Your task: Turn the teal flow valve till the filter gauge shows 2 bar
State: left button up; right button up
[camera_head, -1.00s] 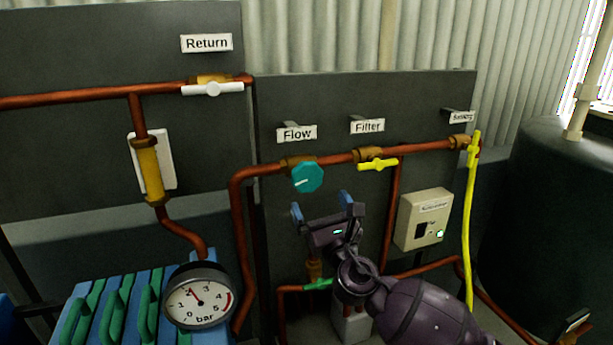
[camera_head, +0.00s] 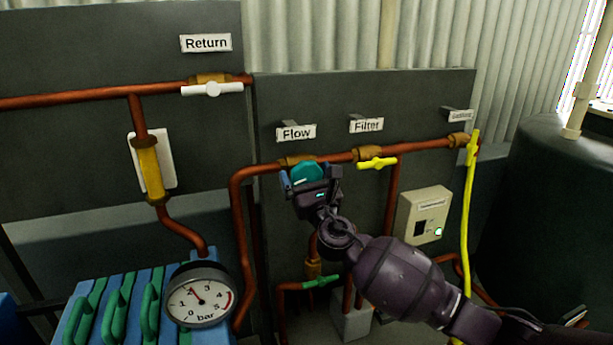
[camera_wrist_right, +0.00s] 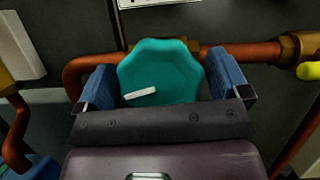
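The teal flow valve (camera_head: 307,173) is an octagonal knob with a white mark, on the copper pipe under the Flow sign. My right gripper (camera_head: 312,180) is in front of it, partly hiding it. In the right wrist view the teal knob (camera_wrist_right: 160,75) sits between the two blue fingers (camera_wrist_right: 165,85), which are open; a narrow gap shows at the right finger, and contact at the left cannot be told. The white mark tilts slightly up to the right. The round gauge (camera_head: 199,295) in bar has its needle pointing up and slightly left, near 2. My left gripper is not in view.
A yellow lever valve (camera_head: 377,163) is close right of the knob under the Filter sign (camera_head: 367,125). A white lever valve (camera_head: 212,89) is at upper left, a beige box (camera_head: 424,215) at right, and a yellow hose (camera_head: 467,210) beyond it.

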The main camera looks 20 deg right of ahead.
jog(key=c, duration=0.7)
jog(key=shift+m+h, duration=0.6)
jog(key=shift+m, duration=0.4)
jog(key=shift+m+h+b, duration=0.35)
jog(key=shift+m+h, duration=0.45)
jog(key=shift+m, duration=0.4)
jog(key=o, duration=0.9)
jog(key=shift+c, duration=0.2)
jog(key=shift+s+f, duration=0.25)
jog(key=shift+s, duration=0.3)
jog(key=b+v, duration=0.1)
jog(key=v, duration=0.8)
jog(key=shift+s, duration=0.35)
